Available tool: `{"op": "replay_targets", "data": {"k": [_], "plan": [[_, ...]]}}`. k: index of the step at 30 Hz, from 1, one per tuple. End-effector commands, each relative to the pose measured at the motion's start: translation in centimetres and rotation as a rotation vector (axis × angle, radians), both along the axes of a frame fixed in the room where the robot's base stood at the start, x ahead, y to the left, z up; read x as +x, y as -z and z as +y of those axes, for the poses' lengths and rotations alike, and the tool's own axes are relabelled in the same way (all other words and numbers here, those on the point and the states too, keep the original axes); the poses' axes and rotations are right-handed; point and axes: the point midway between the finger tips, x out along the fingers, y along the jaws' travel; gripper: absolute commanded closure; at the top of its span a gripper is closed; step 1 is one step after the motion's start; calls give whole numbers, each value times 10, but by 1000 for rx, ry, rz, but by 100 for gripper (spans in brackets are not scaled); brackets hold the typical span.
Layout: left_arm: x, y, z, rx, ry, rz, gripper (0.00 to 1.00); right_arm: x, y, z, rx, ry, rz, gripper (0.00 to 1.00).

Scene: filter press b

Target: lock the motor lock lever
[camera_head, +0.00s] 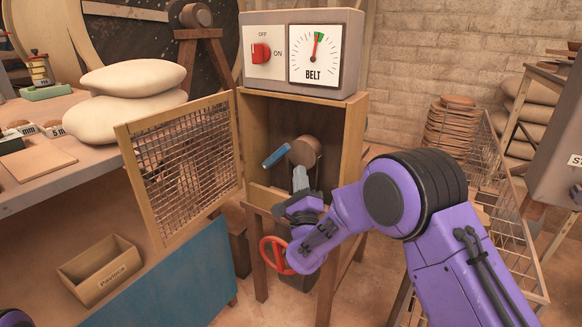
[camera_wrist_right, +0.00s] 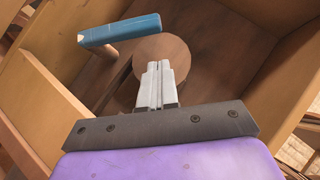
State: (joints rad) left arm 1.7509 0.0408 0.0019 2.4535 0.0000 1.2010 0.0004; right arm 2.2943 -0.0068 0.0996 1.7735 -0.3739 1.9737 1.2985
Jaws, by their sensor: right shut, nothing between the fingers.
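The motor lock lever with its blue handle (camera_head: 276,155) is inside the open wooden cabinet, on the left of a round brown motor part (camera_head: 304,151). The blue handle (camera_wrist_right: 119,34) also shows at upper left in the right wrist view, with the round part (camera_wrist_right: 160,58) beside it. My right gripper (camera_head: 299,172) reaches into the cabinet just below the round part. Its fingers (camera_wrist_right: 157,70) are closed together and empty, in front of the round part and apart from the blue handle. My left gripper is out of view.
The mesh door (camera_head: 187,160) of the cabinet (camera_head: 355,125) stands open to the left. A control box (camera_head: 347,50) with a red switch and a belt dial sits on top. A red handwheel (camera_head: 273,255) is below. Cabinet walls leave narrow room around my right gripper.

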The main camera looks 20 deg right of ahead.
Motion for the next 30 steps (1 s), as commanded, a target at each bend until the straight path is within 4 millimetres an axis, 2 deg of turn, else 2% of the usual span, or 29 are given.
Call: {"op": "replay_targets", "data": {"k": [3, 9, 20, 30], "plan": [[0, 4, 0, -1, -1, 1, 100, 13, -14, 8, 1, -1, -3, 100], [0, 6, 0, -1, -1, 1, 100, 23, -27, 16, 1, 1, 0, 100], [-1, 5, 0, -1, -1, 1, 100, 24, -29, 17, -1, 1, 2, 100], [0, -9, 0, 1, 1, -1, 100, 26, -36, 18, -33, 1, 44, 100]]}}
